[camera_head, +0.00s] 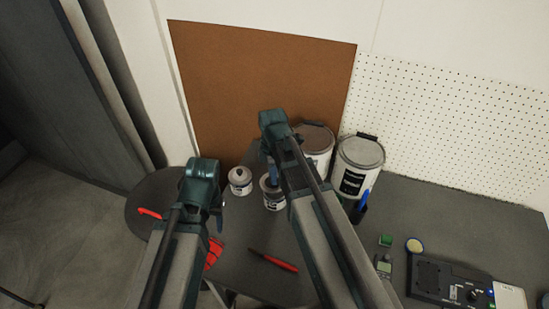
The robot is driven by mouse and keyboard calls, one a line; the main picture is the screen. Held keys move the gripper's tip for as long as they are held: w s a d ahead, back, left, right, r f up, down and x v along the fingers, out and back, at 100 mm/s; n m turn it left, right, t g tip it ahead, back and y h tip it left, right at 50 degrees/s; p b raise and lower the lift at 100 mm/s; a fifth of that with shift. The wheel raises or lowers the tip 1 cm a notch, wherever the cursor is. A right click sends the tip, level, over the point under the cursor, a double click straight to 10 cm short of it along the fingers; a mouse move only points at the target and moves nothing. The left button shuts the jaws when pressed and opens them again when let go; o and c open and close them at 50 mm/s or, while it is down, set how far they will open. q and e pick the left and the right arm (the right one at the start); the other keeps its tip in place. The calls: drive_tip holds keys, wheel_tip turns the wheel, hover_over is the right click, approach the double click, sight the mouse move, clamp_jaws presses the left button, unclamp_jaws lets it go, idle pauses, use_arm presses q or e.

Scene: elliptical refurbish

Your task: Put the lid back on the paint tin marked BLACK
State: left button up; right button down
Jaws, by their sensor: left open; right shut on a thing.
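Two small paint tins stand on the dark bench: one with a pale knobbed lid (238,173), and one with a dark label (274,204). I cannot read the writing on either. My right gripper (269,170) points down just over the second tin's top. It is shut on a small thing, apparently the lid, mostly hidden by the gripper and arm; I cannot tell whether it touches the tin. My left gripper (219,212) is open, to the left of and nearer than that tin, apart from both tins.
Two large paint tins (313,141) (361,153) stand behind, near the pegboard (455,125). A red-handled tool (274,260) lies in front. A blue-handled thing (363,201), green block (386,240), meter (383,266) and dark control box (447,286) are to the right. A round dark surface (150,190) is left.

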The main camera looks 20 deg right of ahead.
drive_tip(key=shift+w+d+r, duration=0.55)
drive_tip(key=shift+w+r, duration=0.05)
drive_tip(key=shift+w, duration=0.05)
use_arm(q)
drive_tip(key=shift+r, duration=0.45)
use_arm(e)
drive_tip(key=shift+f, duration=0.1)
use_arm(q)
drive_tip(key=shift+f, duration=0.1)
use_arm(e)
drive_tip(key=shift+f, duration=0.1)
use_arm(q)
wheel_tip(320, 180, down, 6)
drive_tip(key=b, duration=0.6)
use_arm(e)
wheel_tip(320, 180, down, 6)
drive_tip(key=shift+f, duration=0.1)
use_arm(q)
drive_tip(key=shift+f, duration=0.2)
use_arm(e)
drive_tip(key=shift+f, duration=0.15)
idle(0.3)
drive_tip(key=c, duration=0.6)
unclamp_jaws()
drive_tip(key=shift+o, duration=0.2)
